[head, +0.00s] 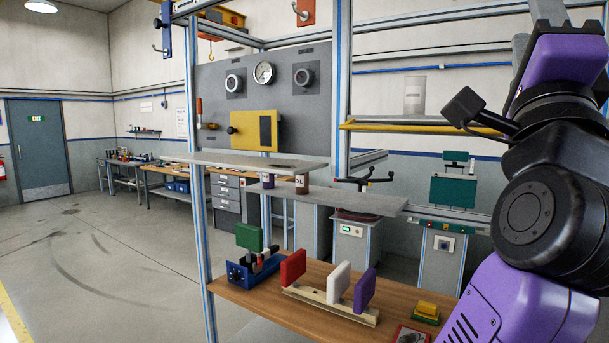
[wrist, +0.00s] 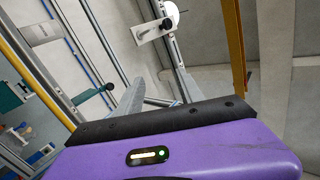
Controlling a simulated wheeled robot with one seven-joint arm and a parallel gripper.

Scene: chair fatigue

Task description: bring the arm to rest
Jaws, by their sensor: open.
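My arm (head: 545,205), purple and black, is raised and folded along the right side of the head view. My gripper (wrist: 160,86) shows in the wrist view just past the black edge of my purple wrist housing. Its grey fingers are apart and nothing shows between them. The gripper cannot be made out clearly in the head view. Metal frame posts and a pale wall stand behind it in the wrist view. No contact with them can be seen, though the distance is hard to judge.
A metal frame (head: 342,90) with a yellow rail (head: 400,126) stands close to my arm. Below is a wooden bench (head: 245,299) with a blue fixture (head: 250,270), red, white and purple pads, and a yellow-green block (head: 427,310). Open floor (head: 90,250) lies to the left.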

